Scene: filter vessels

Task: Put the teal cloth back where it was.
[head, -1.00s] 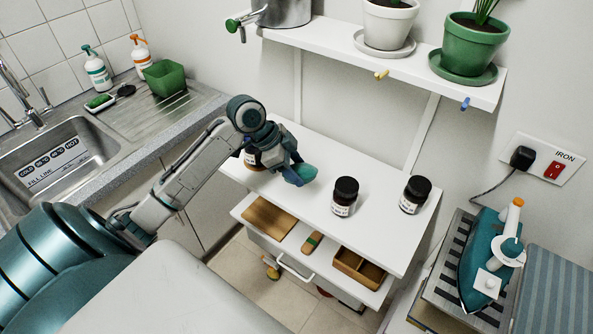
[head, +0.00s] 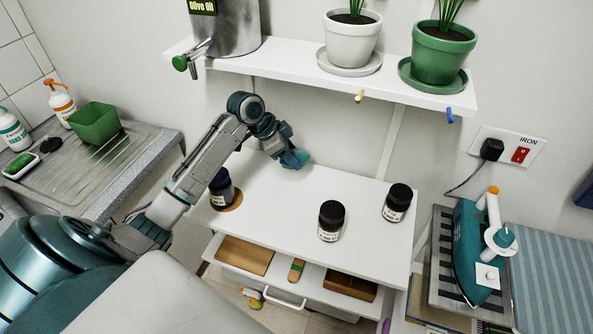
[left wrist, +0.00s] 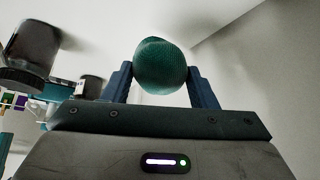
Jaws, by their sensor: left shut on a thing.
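My left gripper (head: 287,153) is shut on the bunched teal cloth (head: 297,159), near the back edge of the white table by the wall. In the left wrist view the cloth (left wrist: 160,66) is a rounded teal lump between the two blue fingers of the gripper (left wrist: 162,75). I cannot tell whether the cloth touches the tabletop. My right gripper is not in view.
Dark jars stand on the white table (head: 275,205): one on a brown round patch at left (head: 221,184), one in the middle (head: 331,221), one at right (head: 397,203). The drawer (head: 290,284) is open in front. The shelf (head: 300,68) holds potted plants and an oil can.

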